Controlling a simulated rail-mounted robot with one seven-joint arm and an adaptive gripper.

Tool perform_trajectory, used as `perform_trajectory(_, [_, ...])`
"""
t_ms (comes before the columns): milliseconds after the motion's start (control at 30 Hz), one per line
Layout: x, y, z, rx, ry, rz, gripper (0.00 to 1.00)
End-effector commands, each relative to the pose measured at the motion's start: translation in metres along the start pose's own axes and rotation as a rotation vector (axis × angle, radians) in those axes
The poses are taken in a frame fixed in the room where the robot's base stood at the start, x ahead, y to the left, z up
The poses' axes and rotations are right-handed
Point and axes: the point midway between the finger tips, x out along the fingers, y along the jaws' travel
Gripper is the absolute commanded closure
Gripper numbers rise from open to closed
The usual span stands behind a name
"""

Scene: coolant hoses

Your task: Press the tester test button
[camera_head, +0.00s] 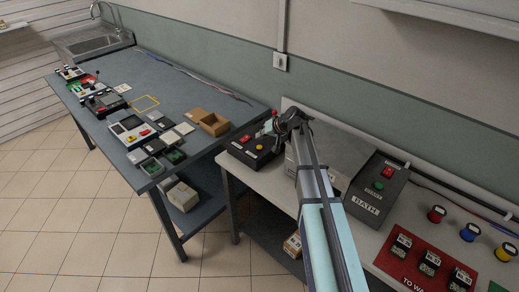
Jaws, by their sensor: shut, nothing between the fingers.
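My arm reaches away from the camera. My gripper (290,120) is small and dark at its far end, shut and empty, over the left end of the light workbench. A white device with a dark screen (131,128) stands on the grey-blue bench at left. No readable label shows which device is the tester. I cannot tell whether the gripper touches anything.
A dark box labelled BATH (374,187) with red and green buttons stands right of my arm. A red board (424,262) and coloured round pieces lie farther right. The grey-blue bench (178,88) holds several small devices and an open cardboard box (209,121).

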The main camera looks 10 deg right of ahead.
Motion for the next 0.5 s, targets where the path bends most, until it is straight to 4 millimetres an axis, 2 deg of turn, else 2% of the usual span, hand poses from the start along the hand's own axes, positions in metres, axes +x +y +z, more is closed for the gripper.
perform_trajectory(33, [0.007,0.005,0.005,0.0,0.0,0.0,1.0])
perform_trajectory(200, [0.016,0.012,0.011,0.0,0.001,0.0,1.0])
perform_trajectory(500, [0.018,0.013,0.013,0.0,0.001,0.0,1.0])
